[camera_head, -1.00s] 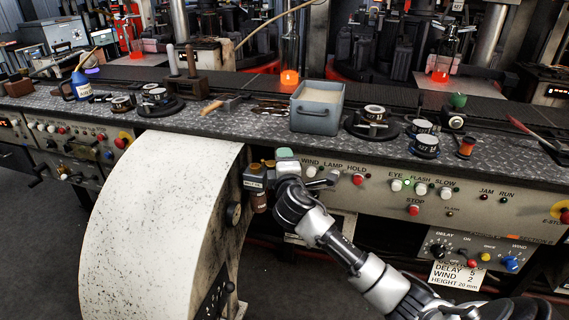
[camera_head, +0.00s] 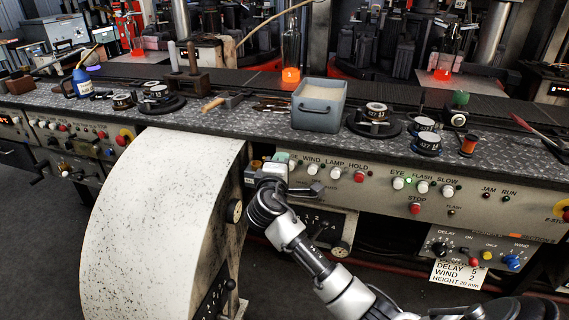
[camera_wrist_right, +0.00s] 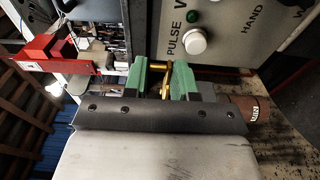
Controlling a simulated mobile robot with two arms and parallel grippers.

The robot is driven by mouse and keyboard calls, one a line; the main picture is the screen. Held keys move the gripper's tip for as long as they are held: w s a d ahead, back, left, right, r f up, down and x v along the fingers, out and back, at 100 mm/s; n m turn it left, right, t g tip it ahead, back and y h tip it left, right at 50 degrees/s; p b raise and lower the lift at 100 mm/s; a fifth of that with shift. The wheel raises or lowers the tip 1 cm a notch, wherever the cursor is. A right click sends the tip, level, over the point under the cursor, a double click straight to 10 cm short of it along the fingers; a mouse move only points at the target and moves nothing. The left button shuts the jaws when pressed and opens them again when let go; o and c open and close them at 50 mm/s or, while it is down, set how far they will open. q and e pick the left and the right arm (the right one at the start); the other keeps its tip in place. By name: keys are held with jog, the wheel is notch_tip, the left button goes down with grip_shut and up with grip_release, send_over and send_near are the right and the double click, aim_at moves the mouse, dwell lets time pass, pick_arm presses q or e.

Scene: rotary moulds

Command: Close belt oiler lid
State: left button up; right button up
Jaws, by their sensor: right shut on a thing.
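The belt oiler (camera_head: 250,173) is fixed to the console front beside the big white wheel, mostly hidden behind my right gripper (camera_head: 270,170). In the right wrist view, its brown jar with a small label (camera_wrist_right: 250,106) shows right of the fingers. My right gripper (camera_wrist_right: 160,80) has green fingertips and is shut on a thin brass part, which looks like the belt oiler lid (camera_wrist_right: 168,78). The fingers hide much of the lid, so I cannot tell its angle. My left gripper is not in view.
The speckled white wheel (camera_head: 150,230) stands close to the left of my right gripper. Console knobs and buttons, including a white PULSE button (camera_wrist_right: 193,41), lie close by. A grey bin (camera_head: 318,105) and several small moulds stand on the bench above.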

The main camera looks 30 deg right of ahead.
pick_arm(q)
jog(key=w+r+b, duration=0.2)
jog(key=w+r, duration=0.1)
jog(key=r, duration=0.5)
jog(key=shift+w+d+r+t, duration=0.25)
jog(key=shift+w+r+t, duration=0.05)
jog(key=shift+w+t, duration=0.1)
pick_arm(e)
jog(key=shift+w+a+r+m+g+h, duration=0.1)
jog(key=shift+a+m+g+h, duration=0.65)
jog(key=shift+m+g, duration=0.7)
jog(key=shift+w+a+r+m+g+h, duration=0.15)
jog(key=shift+a+m+g+h, duration=0.35)
jog(key=shift+m+g+h, duration=0.9)
jog(key=shift+s+a+r+m+g+h, duration=0.1)
jog(key=shift+a+m+g+h, duration=0.5)
jog(key=shift+g, duration=1.45)
jog(key=o, duration=0.8)
jog(key=shift+a, duration=0.1)
jog(key=shift+f, duration=0.1)
